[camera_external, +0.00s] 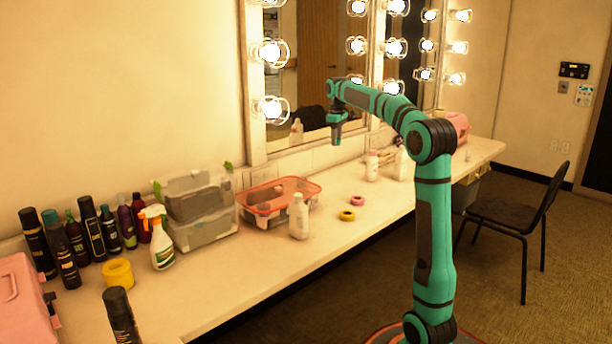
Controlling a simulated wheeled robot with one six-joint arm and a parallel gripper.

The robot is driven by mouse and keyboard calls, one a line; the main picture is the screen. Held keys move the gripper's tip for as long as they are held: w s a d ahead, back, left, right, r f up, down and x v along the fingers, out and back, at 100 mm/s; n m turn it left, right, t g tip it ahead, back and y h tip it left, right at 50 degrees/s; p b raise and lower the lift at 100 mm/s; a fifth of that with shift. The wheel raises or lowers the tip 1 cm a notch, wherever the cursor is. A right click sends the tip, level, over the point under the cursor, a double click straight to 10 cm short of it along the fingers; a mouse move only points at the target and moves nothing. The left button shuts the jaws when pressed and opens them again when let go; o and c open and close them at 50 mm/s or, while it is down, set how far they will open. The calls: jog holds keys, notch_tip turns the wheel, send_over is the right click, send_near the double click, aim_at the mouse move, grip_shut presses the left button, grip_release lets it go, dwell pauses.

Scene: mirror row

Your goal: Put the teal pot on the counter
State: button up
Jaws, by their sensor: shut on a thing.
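My gripper (337,140) hangs from the end of my teal arm, pointing down above the counter (340,180) in front of the mirror. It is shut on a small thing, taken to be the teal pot. The pot's outline is hard to tell from my gripper, which is of similar colour and very small here. No separate teal pot shows on the counter. The counter runs along the wall, with bare white surface below and right of my gripper.
White bottles (372,166) are to the right. Spray bottles and grey bins (205,233) crowd the left. A chair (505,212) stands at right.

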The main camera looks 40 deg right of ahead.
jog(key=s+a+r+n, duration=0.1)
jog(key=a+r+n, duration=0.2)
jog(key=a, duration=0.8)
jog(key=a+r+n, duration=0.2)
jog(key=a, duration=0.9)
jog(key=s+a+r+n, duration=0.1)
jog(key=a+r+n, duration=0.2)
jog(key=a, duration=0.8)
jog(key=w+a+f, duration=0.1)
jog(key=a+f, duration=0.5)
jog(key=a, duration=1)
jog(key=w+a+f, duration=0.1)
jog(key=a+f, duration=0.5)
jog(key=a, duration=1.1)
jog(key=a+f, duration=0.6)
jog(key=a, duration=1)
jog(key=s+a+f+m, duration=0.1)
jog(key=s+a+f, duration=0.25)
jog(key=a, duration=0.35)
jog(key=s+a+f, duration=0.2)
jog(key=a+f, duration=0.2)
jog(key=a, duration=0.4)
jog(key=shift+s+d+f, duration=0.1)
jog(key=shift+f, duration=2.35)
jog(key=shift+s+d+f, duration=0.1)
jog(key=shift+f, duration=2.3)
jog(key=shift+f, duration=0.1)
jog(key=o, duration=0.9)
